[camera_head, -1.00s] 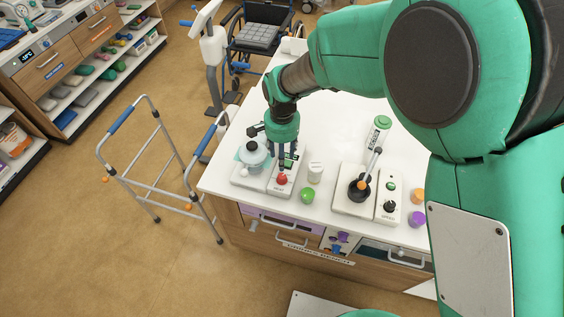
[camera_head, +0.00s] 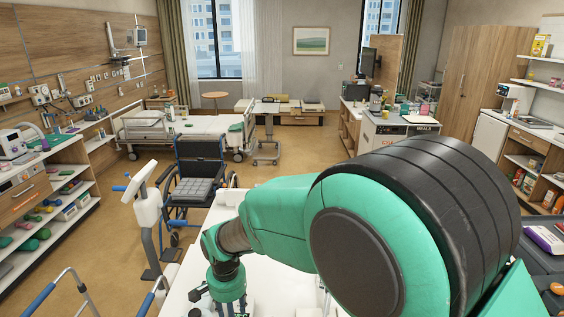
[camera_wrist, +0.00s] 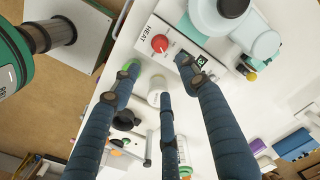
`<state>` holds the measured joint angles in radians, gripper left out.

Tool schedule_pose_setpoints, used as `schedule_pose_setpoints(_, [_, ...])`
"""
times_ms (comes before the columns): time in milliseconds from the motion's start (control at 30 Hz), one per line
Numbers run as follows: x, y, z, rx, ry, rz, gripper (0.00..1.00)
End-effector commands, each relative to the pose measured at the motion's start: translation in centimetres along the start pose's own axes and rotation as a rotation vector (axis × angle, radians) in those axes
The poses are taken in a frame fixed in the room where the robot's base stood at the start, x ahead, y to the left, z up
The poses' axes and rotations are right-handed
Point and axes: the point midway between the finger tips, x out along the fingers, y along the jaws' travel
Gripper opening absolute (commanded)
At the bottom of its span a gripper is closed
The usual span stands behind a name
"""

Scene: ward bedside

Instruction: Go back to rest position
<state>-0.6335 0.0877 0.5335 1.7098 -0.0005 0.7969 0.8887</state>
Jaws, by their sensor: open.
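My gripper (camera_wrist: 158,82) shows in the wrist view with its dark blue fingers spread and nothing between them. It is over the white worktop, beside the white HEAT unit (camera_wrist: 174,48) with its red knob (camera_wrist: 160,43). A small white jar (camera_wrist: 154,97) stands beyond the fingers, and a green round thing (camera_wrist: 131,66) is partly hidden behind the left finger. In the head view my green arm reaches over the white worktop (camera_head: 275,276) at the bottom. The fingertips are below the picture's edge there.
A wheelchair (camera_head: 197,172) stands just beyond the worktop, with a grey-white stand (camera_head: 148,207) to its left. A walking frame (camera_head: 72,288) shows at lower left. Shelves (camera_head: 62,205) line the left wall. A bed (camera_head: 185,128) stands farther back, with open floor (camera_head: 285,180) before it.

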Motion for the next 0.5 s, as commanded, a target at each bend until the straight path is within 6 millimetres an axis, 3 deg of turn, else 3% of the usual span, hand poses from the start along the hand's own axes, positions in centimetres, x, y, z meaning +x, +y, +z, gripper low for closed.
schedule_pose_setpoints(267, [-6.1,5.4,-2.1,-0.025,0.048,-0.047,0.44])
schedule_pose_setpoints(500, [-12.2,12.5,-2.9,-0.066,0.112,-0.086,0.44])
